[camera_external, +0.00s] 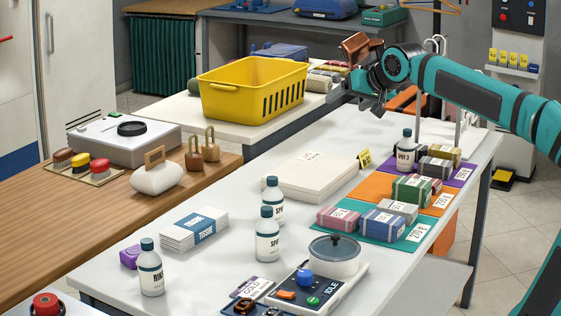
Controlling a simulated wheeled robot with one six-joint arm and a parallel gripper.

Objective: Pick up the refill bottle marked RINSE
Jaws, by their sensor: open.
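A white bottle with a dark teal cap and a label that appears to read RINSE (151,270) stands upright at the front left of the white table (215,280). Similar bottles stand near it: one marked SPOT (267,238), another just behind it (272,200), and one at the back marked SPOT 2 (405,153). My gripper (368,100) is in the air above the far part of the table, well away from the RINSE bottle. It is open, and nothing shows between its fingers.
A purple block (130,257) sits just behind the RINSE bottle. A tissue stack (194,230) lies right of it. A control panel with a round pot (334,258) is at the front. Wrapped bundles (383,224) lie on coloured mats at right. A yellow basket (253,90) stands behind.

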